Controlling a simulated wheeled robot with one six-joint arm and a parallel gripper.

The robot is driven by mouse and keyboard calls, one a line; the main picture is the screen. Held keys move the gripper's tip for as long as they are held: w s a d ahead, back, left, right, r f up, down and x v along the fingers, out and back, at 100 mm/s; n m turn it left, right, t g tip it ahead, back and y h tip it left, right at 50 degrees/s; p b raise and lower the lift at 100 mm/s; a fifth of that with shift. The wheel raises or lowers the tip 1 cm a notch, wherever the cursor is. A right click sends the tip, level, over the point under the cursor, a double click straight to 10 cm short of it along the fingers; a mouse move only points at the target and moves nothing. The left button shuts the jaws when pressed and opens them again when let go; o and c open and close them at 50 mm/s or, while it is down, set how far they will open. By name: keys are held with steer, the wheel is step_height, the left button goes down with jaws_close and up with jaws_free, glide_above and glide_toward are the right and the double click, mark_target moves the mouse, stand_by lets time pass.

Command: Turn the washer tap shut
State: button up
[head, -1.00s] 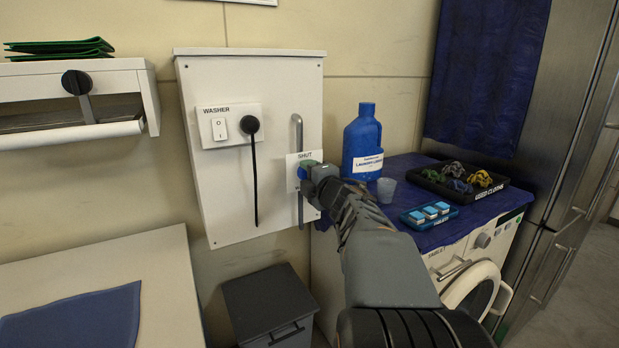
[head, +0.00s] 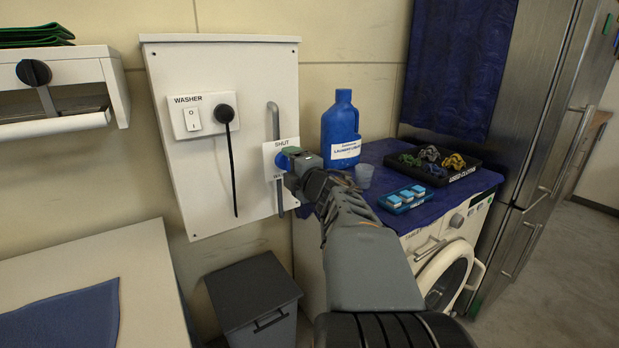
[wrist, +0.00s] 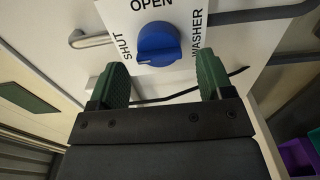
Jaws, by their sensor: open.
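The washer tap is a round blue knob (wrist: 158,42) on a white label plate (wrist: 185,65) marked OPEN, SHUT and WASHER. In the head view the blue tap (head: 282,161) shows just left of my gripper (head: 293,160), below the word SHUT. In the wrist view my gripper (wrist: 163,78) is open, with its green fingers apart and nothing between them. The knob appears just beyond the fingertips, roughly centred between them. A small pale mark shows at the knob's lower left edge; I cannot tell surely where the knob points. My gripper hides part of the label in the head view.
The tap is on a white wall panel (head: 225,75) with a vertical grey pipe (head: 275,120), a switch (head: 193,119) and a plugged black cord (head: 232,165). Right of it stand a blue detergent bottle (head: 341,125) and a cup (head: 364,175) on the washer. A grey bin (head: 250,290) is below.

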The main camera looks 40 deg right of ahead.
steer(key=s+a+p, duration=0.1)
steer(key=s+p, duration=0.1)
steer(key=s, duration=0.9)
steer(key=shift+a, duration=0.25)
steer(key=shift+s, duration=0.1)
